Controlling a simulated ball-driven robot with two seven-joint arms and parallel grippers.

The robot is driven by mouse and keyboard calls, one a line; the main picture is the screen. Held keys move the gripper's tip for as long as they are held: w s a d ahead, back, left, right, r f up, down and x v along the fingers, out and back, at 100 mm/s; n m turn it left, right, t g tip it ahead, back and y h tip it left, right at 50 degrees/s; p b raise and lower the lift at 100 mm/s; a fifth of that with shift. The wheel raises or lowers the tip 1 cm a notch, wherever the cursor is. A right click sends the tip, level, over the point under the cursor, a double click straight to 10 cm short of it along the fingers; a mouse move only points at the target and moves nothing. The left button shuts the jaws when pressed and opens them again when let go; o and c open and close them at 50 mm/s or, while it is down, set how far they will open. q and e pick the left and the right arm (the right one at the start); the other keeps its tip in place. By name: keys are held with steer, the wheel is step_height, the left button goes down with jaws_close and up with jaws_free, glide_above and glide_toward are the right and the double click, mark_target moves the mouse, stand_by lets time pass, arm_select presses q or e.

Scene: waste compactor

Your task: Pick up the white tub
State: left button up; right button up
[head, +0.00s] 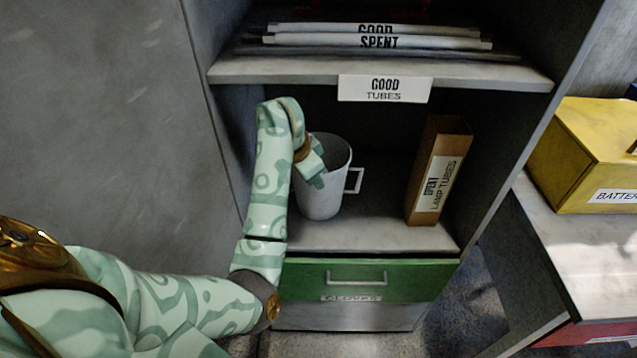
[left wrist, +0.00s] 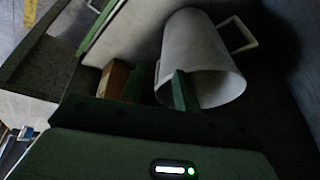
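The white tub (head: 322,204), a tall mug-shaped vessel with a square handle on its right, stands upright on the shelf under the "GOOD TUBES" label. My left gripper (head: 314,172) is at the tub's open top, over its left side. In the left wrist view the tub (left wrist: 203,45) appears tilted, with its mouth toward the camera. The left gripper's fingers (left wrist: 157,90) look apart, one over the mouth and the other outside beside the rim. Whether either finger touches the wall is unclear. My right gripper is not in view.
A brown "SPENT LAMP TUBES" box (head: 438,172) stands right of the tub. The upper shelf (head: 300,70) holds flat labelled tubes or boxes. A green drawer (head: 365,279) is below. A yellow battery box (head: 590,150) sits on a bench at right.

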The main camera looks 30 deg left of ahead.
mark_target(335, 171)
arm_select(q)
steer(key=w, duration=0.1)
steer(key=w+b, duration=0.1)
steer(key=w, duration=0.3)
steer(key=shift+w+d+f, duration=0.25)
steer(key=shift+d, duration=0.1)
steer(key=shift+w+d, duration=0.1)
steer(key=shift+w, duration=0.15)
steer(key=b+x, duration=0.2)
steer(key=x, duration=0.3)
steer(key=shift+w+b, duration=0.1)
steer(key=shift+b, duration=0.3)
steer(key=shift+r, duration=0.15)
steer(key=c, duration=0.7)
jaws_close()
